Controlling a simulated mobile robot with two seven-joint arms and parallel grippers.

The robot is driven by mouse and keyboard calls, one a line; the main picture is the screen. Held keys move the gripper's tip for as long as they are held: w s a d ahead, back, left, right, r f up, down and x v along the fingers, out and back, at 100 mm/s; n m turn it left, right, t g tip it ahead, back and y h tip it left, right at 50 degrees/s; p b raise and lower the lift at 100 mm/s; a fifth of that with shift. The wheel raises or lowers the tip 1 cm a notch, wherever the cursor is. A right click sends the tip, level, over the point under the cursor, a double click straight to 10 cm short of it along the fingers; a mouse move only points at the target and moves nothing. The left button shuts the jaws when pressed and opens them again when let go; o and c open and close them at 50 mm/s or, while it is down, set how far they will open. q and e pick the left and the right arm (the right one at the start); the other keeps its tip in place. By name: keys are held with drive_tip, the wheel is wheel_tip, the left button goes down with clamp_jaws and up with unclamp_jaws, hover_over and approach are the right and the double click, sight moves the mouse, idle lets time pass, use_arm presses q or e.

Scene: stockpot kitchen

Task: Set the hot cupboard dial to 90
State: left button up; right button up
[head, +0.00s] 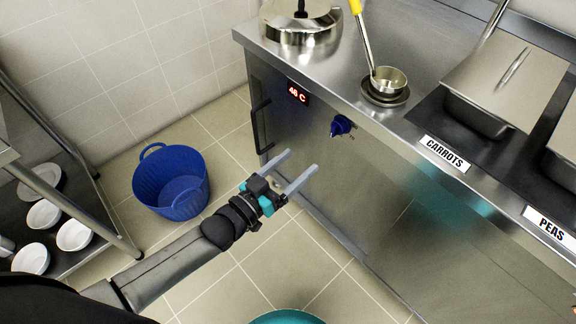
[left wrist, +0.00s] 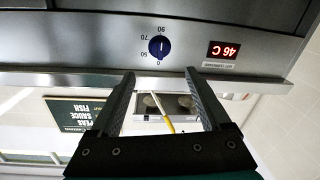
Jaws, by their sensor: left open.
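The blue dial (head: 341,126) sits on the steel front panel of the hot cupboard (head: 372,165). In the left wrist view the dial (left wrist: 159,47) appears upside down with number marks around it; its white pointer line is roughly vertical, near the 0 mark, but too small to read surely. A red display (head: 298,93) beside it reads 46 C in the left wrist view (left wrist: 223,50). My left gripper (head: 303,160) is open and empty, short of the panel and apart from the dial. In the left wrist view the dial lies beyond the gap between its fingertips (left wrist: 159,75). My right gripper is not visible.
A black door handle (head: 261,125) stands out left of the dial. A ladle (head: 387,80), a lidded pot (head: 300,22) and lidded pans (head: 505,85) are on the counter. A blue basket (head: 171,184) is on the floor, near a shelf of white bowls (head: 73,235).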

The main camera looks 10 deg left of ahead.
use_arm(q)
drive_tip(key=shift+v, duration=1)
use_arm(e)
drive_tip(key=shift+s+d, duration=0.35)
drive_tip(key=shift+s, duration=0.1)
use_arm(q)
drive_tip(key=s+a+f+g+y, duration=0.2)
drive_tip(key=a+f, duration=0.1)
drive_tip(key=f, duration=0.4)
drive_tip(key=s+a+f+n+g+y, duration=0.1)
drive_tip(key=s+a+f+y, duration=0.2)
drive_tip(key=f, duration=0.4)
drive_tip(key=s+a+f+g+y, duration=0.1)
drive_tip(key=a+f+g+y, duration=0.1)
drive_tip(key=a+f, duration=0.35)
drive_tip(key=s+a+f+g+y, duration=0.1)
drive_tip(key=s+f+g, duration=0.1)
drive_tip(key=s+f, duration=0.3)
drive_tip(key=s+a+f+g+y, duration=0.1)
drive_tip(key=s+f+g, duration=0.2)
drive_tip(key=s, duration=0.8)
drive_tip(key=s+a+f+g+y+p, duration=0.1)
drive_tip(key=s+f+g, duration=0.2)
drive_tip(key=s+f, duration=0.4)
drive_tip(key=shift+s+a+f+n, duration=0.35)
drive_tip(key=shift+s+f+n, duration=0.05)
drive_tip(key=shift+f, duration=0.05)
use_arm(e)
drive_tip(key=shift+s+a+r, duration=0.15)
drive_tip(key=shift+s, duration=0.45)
